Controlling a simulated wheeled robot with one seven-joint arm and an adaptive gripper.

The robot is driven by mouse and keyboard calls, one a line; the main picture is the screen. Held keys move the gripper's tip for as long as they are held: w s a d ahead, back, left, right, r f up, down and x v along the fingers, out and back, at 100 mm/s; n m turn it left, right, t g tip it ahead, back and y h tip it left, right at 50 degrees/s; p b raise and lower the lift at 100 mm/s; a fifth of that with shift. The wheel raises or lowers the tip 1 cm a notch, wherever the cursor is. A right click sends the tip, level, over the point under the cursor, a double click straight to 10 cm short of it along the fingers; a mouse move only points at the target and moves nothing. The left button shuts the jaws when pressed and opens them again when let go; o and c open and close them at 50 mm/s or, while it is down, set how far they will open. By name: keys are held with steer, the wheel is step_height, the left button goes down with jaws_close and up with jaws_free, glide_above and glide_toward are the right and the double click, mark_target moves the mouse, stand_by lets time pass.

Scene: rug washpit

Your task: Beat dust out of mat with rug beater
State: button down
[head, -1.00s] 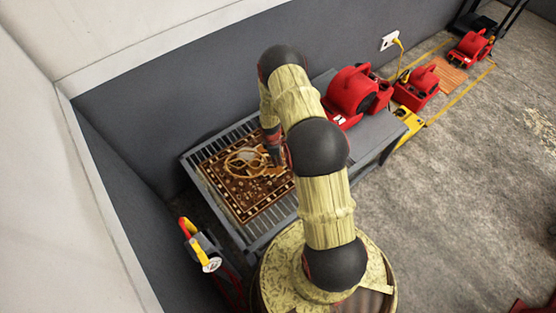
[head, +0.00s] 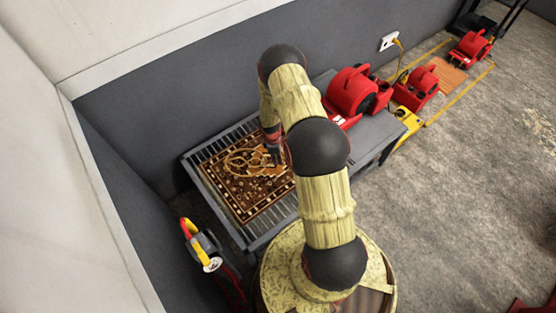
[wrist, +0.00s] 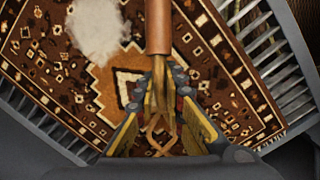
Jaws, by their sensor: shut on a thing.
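The mat (head: 243,197), dark brown with a cream and orange pattern, lies flat on a grey slatted rack. It fills much of the wrist view (wrist: 45,75). My gripper (head: 273,158) is above the mat's right part, shut on the rug beater. The beater's looped tan head (head: 240,163) is over the mat's upper middle; I cannot tell whether it touches. In the wrist view my fingers (wrist: 163,85) close around the beater, with its brown handle (wrist: 158,25) above and woven strands below. A whitish puff of dust (wrist: 97,30) shows over the mat.
The grey slatted rack (head: 200,178) stands in a corner against dark walls. A red blower (head: 352,92) sits on the grey surface right of the mat. A yellow-and-red tool (head: 200,245) is at the left. Open concrete floor (head: 450,180) lies to the right.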

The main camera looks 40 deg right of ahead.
steer(key=shift+f, duration=0.1)
stand_by(1.1)
step_height(320, 180, down, 5)
steer(key=b, duration=0.3)
steer(key=shift+b, duration=0.3)
steer(key=shift+r+p, duration=1.75)
steer(key=shift+r, duration=0.6)
steer(key=shift+f, duration=0.1)
